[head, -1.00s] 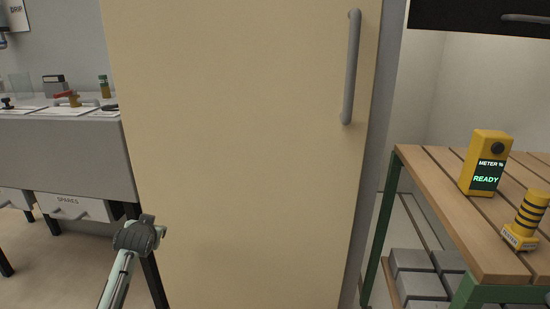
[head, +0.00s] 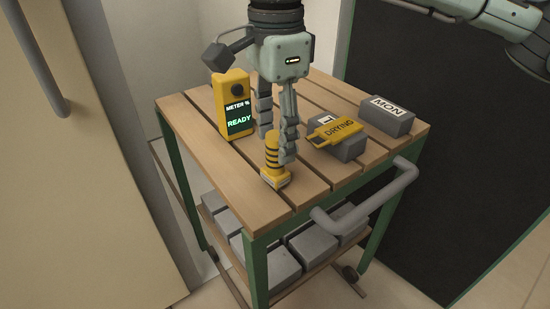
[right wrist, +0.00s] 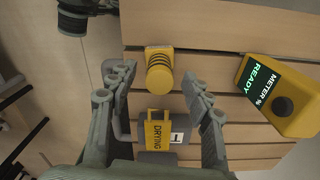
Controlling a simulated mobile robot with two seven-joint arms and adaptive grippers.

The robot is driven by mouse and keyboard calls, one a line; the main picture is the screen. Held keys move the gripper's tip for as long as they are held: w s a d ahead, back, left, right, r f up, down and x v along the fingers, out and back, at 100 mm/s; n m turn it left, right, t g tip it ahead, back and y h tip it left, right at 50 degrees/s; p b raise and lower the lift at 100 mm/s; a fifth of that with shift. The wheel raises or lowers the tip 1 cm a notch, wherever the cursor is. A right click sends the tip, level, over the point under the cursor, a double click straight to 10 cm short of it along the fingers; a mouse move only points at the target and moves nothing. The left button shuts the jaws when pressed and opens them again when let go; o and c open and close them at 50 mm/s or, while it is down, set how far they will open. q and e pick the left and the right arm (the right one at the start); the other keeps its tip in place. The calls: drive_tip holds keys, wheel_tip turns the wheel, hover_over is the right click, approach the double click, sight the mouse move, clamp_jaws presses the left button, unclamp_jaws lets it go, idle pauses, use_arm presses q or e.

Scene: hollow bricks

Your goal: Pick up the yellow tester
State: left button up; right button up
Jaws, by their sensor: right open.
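The yellow tester (head: 272,160), a small cylinder with dark bands on a squarish base, stands upright on the slatted wooden cart top (head: 190,120). My right gripper (head: 277,148) is open and points down just behind and above the tester in the head view. In the right wrist view the tester (right wrist: 159,70) lies between and beyond the two open fingertips (right wrist: 158,78), with no visible contact. My left gripper is not in view.
A yellow meter (head: 232,105) reading READY stands left of my right gripper. A grey brick with a yellow DRYING tag (head: 337,131) and a grey MON brick (head: 386,116) sit to the right. A grey handle (head: 365,207) edges the cart. More bricks (head: 272,265) lie on the lower shelf.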

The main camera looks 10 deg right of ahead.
sight(275, 152)
wheel_tip(275, 152, down, 3)
drive_tip(key=shift+f, duration=0.2)
clamp_jaws()
idle(0.3)
